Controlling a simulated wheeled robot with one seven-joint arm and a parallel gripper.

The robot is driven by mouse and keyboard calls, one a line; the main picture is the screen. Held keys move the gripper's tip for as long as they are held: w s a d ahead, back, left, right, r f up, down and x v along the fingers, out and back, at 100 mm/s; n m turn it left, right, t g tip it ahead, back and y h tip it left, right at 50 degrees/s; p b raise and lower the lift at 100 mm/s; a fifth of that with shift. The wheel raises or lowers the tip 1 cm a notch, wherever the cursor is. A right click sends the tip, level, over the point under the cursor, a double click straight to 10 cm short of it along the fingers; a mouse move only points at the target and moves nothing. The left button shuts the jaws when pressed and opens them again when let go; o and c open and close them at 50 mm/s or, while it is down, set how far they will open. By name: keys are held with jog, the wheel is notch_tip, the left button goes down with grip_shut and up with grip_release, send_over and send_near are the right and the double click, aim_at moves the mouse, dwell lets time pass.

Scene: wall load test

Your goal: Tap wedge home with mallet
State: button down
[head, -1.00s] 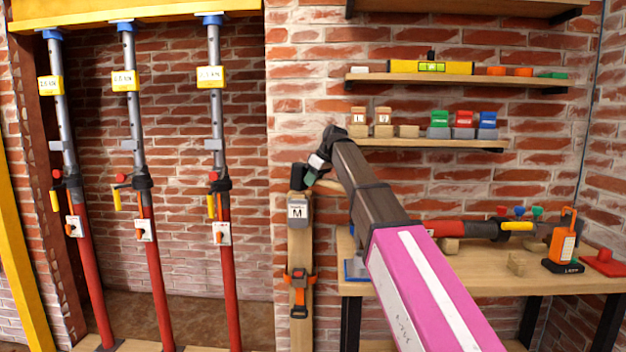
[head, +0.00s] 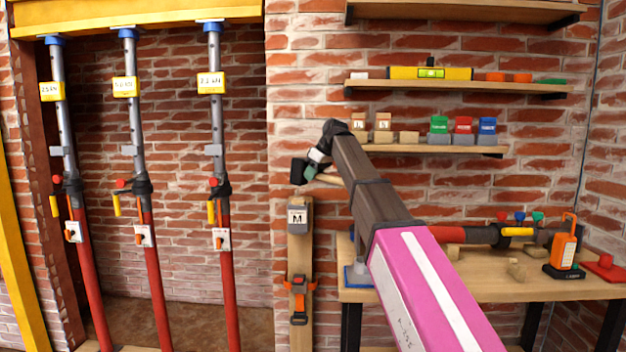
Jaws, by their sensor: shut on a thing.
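My gripper (head: 314,166) is at the end of my arm, left of the small-block shelf, small and partly hidden by its own links. It appears shut on the mallet (head: 298,172), whose dark head with a green part points left and whose pale wooden handle shows behind my arm. The mallet is in the air above the grey holder marked M (head: 299,214) on a wooden wall post. A small wooden piece (head: 517,270), perhaps a wedge, lies on the bench. Another wooden piece (head: 453,252) is beside the red prop lying there. I cannot tell which is the task's wedge.
Three red and grey props (head: 222,190) stand under a yellow beam (head: 150,20) at left. The wooden bench (head: 480,290) carries an orange lamp (head: 564,245). Shelves above it hold wooden blocks (head: 383,128), coloured boxes (head: 463,130) and a yellow level (head: 430,73).

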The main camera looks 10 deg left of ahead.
jog(key=shift+r, duration=2.25)
